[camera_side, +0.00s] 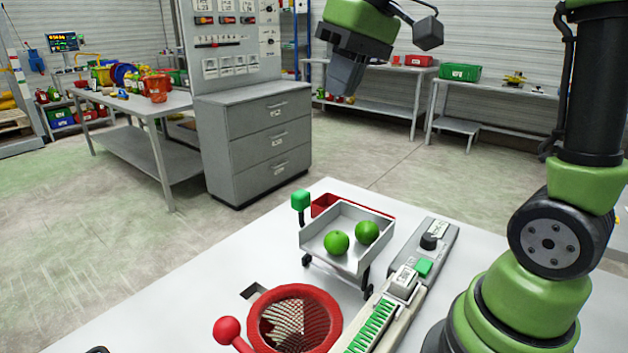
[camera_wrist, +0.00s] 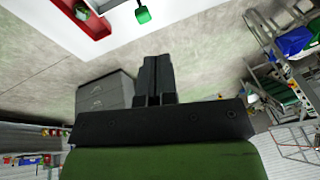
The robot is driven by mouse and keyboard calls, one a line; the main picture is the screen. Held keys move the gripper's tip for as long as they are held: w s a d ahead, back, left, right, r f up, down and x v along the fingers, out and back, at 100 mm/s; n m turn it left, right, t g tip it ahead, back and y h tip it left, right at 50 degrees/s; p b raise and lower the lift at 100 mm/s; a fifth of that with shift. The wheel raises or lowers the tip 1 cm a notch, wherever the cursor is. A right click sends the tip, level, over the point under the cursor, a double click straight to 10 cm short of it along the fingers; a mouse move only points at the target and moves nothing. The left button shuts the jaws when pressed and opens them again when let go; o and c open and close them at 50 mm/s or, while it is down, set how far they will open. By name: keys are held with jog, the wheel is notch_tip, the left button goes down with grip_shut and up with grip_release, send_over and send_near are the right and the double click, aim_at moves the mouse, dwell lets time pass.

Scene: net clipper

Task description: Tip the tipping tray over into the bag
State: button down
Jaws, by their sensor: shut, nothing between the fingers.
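The tipping tray (camera_side: 318,228) is a light grey open tray on a dark stand on the white table. It sits level, with two green round fruits (camera_side: 351,237) in it. A green knob (camera_side: 300,200) stands at its far left on a dark lever; a green knob also shows in the wrist view (camera_wrist: 142,15). The bag is a net (camera_side: 290,331) hanging inside a red ring (camera_side: 330,301) in front of the tray. My gripper (camera_side: 343,88) is shut and empty, high above and behind the tray. Its closed fingers also show in the wrist view (camera_wrist: 155,62).
A red bin (camera_side: 325,203) is behind the tray. A red ball handle (camera_side: 228,329) stands left of the ring. A grey device (camera_side: 431,243) with a black knob and a green-toothed strip (camera_side: 371,325) lie to the right. The table's left part (camera_side: 215,285) is clear.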

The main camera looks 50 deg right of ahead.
jog(key=w+d+f+n+g+y, duration=0.1)
jog(key=w+d+f+g+y, duration=0.1)
jog(key=w+d+f, duration=0.7)
jog(key=d+f+g, duration=0.1)
jog(key=d, duration=0.3)
jog(key=shift+f+n+y, duration=0.3)
jog(key=shift+s, duration=0.1)
jog(key=a+f, duration=0.7)
jog(key=f, duration=0.2)
jog(key=shift+a+f, duration=0.15)
jog(key=shift+a, duration=0.25)
jog(key=shift+a, duration=0.1)
